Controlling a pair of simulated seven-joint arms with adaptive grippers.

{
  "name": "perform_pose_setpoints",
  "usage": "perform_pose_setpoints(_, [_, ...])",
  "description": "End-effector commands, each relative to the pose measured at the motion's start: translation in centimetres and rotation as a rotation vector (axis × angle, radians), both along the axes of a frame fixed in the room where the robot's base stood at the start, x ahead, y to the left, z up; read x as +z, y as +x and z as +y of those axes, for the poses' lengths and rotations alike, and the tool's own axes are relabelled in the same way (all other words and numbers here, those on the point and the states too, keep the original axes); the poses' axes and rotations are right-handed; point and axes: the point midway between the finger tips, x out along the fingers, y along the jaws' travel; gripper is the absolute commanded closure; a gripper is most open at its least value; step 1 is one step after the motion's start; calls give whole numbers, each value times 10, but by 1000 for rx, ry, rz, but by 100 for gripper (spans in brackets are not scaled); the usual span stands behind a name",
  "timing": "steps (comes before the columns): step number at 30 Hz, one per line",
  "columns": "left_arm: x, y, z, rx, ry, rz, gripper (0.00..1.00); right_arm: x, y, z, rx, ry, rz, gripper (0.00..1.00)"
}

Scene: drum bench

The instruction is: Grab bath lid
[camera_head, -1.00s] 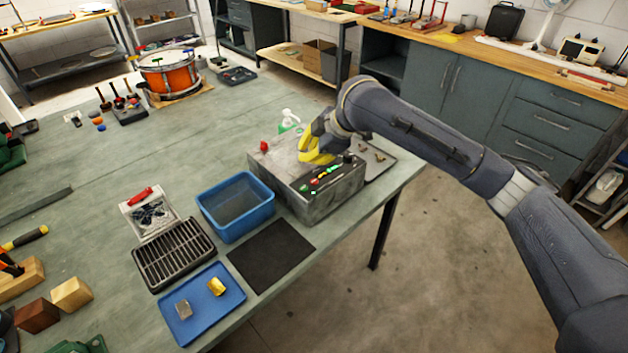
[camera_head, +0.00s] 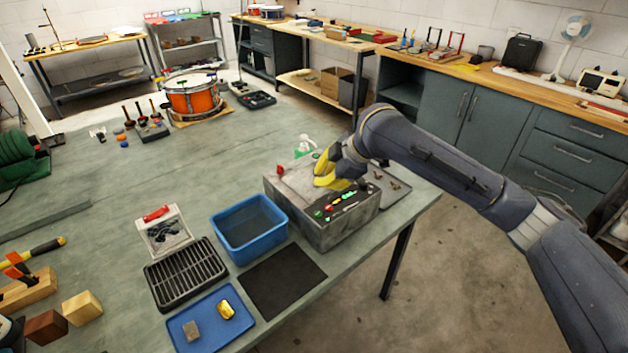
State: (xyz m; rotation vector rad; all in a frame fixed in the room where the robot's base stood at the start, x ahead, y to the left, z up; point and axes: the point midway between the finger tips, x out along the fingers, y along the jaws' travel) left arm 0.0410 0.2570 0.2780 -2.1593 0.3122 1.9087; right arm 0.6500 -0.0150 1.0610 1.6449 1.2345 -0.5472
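The bath is a grey metal box (camera_head: 338,228) on the bench, with a row of coloured knobs on its front edge. Its flat grey lid (camera_head: 293,187) covers the top, and a red knob (camera_head: 279,171) stands at the left corner. My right gripper (camera_head: 328,180), with yellow fingers, is at the lid's top surface near the middle. The fingers hide the part of the lid under them, so I cannot tell whether they hold anything or touch it. My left gripper is not in view.
A blue bin (camera_head: 249,228) stands left of the bath, with a black mat (camera_head: 283,281) in front. A black rack (camera_head: 185,273) and a blue tray (camera_head: 211,318) lie nearer. The bench's left middle is clear.

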Motion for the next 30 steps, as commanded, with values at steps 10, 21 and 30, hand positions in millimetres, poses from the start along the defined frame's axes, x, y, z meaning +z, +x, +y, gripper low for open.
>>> perform_pose_setpoints(10, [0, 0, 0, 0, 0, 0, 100, 0, 0, 0, 0, 0, 0, 100])
perform_pose_setpoints(21, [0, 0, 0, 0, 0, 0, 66, 0, 0, 0, 0, 0, 0, 100])
perform_pose_setpoints(30, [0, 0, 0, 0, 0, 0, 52, 0, 0, 0, 0, 0, 0, 100])
